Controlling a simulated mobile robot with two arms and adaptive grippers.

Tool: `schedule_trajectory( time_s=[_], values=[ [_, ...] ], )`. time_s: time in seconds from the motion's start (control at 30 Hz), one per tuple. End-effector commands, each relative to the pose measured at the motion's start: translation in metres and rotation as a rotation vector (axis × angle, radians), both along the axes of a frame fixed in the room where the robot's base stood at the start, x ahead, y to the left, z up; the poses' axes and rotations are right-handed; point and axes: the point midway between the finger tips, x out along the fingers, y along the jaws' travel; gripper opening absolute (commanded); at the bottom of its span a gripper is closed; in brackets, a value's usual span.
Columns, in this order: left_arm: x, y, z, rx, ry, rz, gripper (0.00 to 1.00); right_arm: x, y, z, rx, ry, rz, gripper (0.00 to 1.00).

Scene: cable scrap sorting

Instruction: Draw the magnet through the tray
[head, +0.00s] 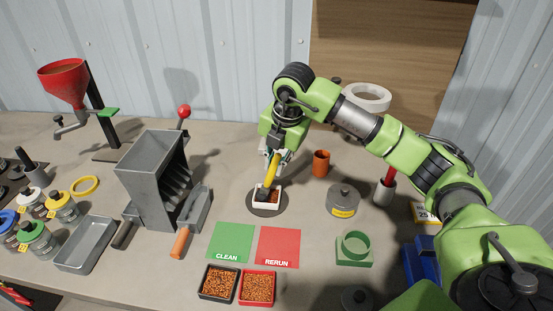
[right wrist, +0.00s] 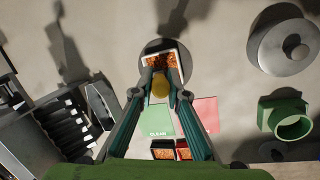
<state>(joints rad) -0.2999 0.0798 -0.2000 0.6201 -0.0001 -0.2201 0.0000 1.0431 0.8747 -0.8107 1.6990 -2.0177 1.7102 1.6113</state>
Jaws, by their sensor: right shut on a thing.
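My right gripper (head: 275,154) is shut on the yellow handle of the magnet (head: 272,170). The magnet points down, its dark lower end at the white tray (head: 266,206). The tray holds copper-coloured granules and stands on a round grey plate (head: 283,209). I cannot tell whether the magnet's end touches the granules. In the right wrist view the fingers (right wrist: 160,94) close around the yellow handle (right wrist: 161,82), with the white tray (right wrist: 184,54) just beyond. My left gripper is not in view.
Green CLEAN (head: 230,241) and red RERUN (head: 278,246) mats lie in front. Two granule-filled trays, black-rimmed (head: 204,293) and red-rimmed (head: 242,301), stand nearer. A grey slotted box (head: 145,178) stands left. An orange cup (head: 321,163), lidded grey weight (head: 343,198) and green ring holder (head: 354,248) stand right.

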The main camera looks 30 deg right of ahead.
Motion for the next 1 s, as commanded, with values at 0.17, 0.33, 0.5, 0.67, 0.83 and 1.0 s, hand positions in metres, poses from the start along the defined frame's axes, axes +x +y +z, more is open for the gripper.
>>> schedule_trajectory(
  time_s=[0.17,0.33,0.5,0.67,0.83,1.0],
  values=[
    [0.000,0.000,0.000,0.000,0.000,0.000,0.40,-0.003,0.000,0.001,0.000,-0.002,-0.001,0.00],
    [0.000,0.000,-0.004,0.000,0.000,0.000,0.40,-0.009,-0.008,-0.001,0.001,-0.002,-0.003,0.00],
    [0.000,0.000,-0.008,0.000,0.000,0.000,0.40,-0.017,-0.019,-0.001,-0.001,-0.002,-0.002,0.00],
    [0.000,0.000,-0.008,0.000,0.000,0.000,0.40,-0.017,-0.022,0.000,0.001,-0.002,0.000,0.00],
    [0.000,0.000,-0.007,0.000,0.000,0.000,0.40,-0.005,-0.031,0.000,0.002,-0.002,-0.003,0.00],
    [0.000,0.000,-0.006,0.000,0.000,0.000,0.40,0.003,-0.037,0.001,0.002,-0.003,-0.001,0.00]
  ],
)
